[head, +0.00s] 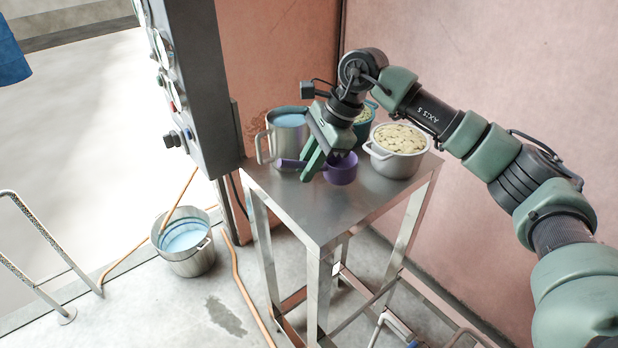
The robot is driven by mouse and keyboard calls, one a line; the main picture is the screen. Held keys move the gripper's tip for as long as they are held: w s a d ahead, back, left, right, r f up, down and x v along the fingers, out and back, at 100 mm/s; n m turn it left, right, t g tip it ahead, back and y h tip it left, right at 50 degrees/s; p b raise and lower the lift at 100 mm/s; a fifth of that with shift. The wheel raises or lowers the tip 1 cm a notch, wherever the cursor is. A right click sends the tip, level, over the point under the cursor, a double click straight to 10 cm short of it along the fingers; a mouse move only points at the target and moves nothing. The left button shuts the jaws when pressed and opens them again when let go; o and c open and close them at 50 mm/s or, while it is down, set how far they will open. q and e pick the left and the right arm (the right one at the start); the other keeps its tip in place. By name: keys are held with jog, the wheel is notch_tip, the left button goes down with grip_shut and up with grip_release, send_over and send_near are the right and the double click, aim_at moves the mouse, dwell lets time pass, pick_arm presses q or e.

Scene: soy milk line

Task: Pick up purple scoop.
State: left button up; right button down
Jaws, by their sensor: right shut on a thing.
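The purple scoop (342,172) is on or just above the metal table (322,214), its cup to the right and its handle pointing left. My right gripper (312,170) reaches down over it from above and is shut on the scoop near the handle. The green fingers hide part of the handle. I cannot tell whether the scoop touches the table top. My left gripper is not in view.
A metal jug (287,134) stands left of the scoop. A white pot (396,155) of pale beans stands right of it, and a teal container (364,118) behind. A control cabinet (197,80) rises at left. A bucket (187,248) stands on the floor.

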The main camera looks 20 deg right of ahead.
notch_tip(320, 180, up, 17)
jog(key=b, duration=0.2)
dwell(2.4)
